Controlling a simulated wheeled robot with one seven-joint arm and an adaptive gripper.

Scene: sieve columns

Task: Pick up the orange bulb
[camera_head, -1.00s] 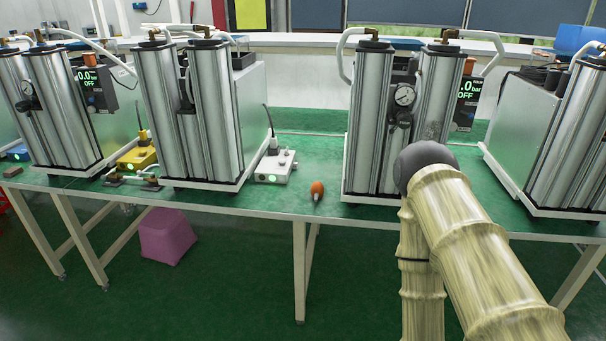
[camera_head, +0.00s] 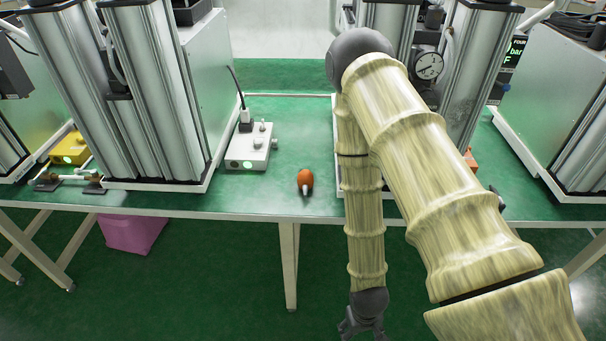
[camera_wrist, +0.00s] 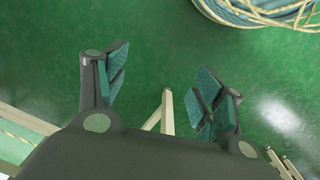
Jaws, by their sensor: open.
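The orange bulb (camera_head: 305,180) lies on the green tabletop near its front edge, with its pale end towards me. It stands clear between the white control box and my arm in the head view. My gripper (camera_head: 362,326) hangs low at the bottom of the head view, below the table's front edge and to the right of the bulb. In the wrist view my gripper (camera_wrist: 163,100) has its teal-padded fingers spread wide, with nothing between them. The bulb does not show in the wrist view.
A white control box (camera_head: 250,148) with a cable stands left of the bulb. Tall metal columns (camera_head: 150,90) rise on the left, others behind my arm. The green table (camera_head: 215,203) has a white front edge and legs. A pink bin (camera_head: 132,234) is underneath.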

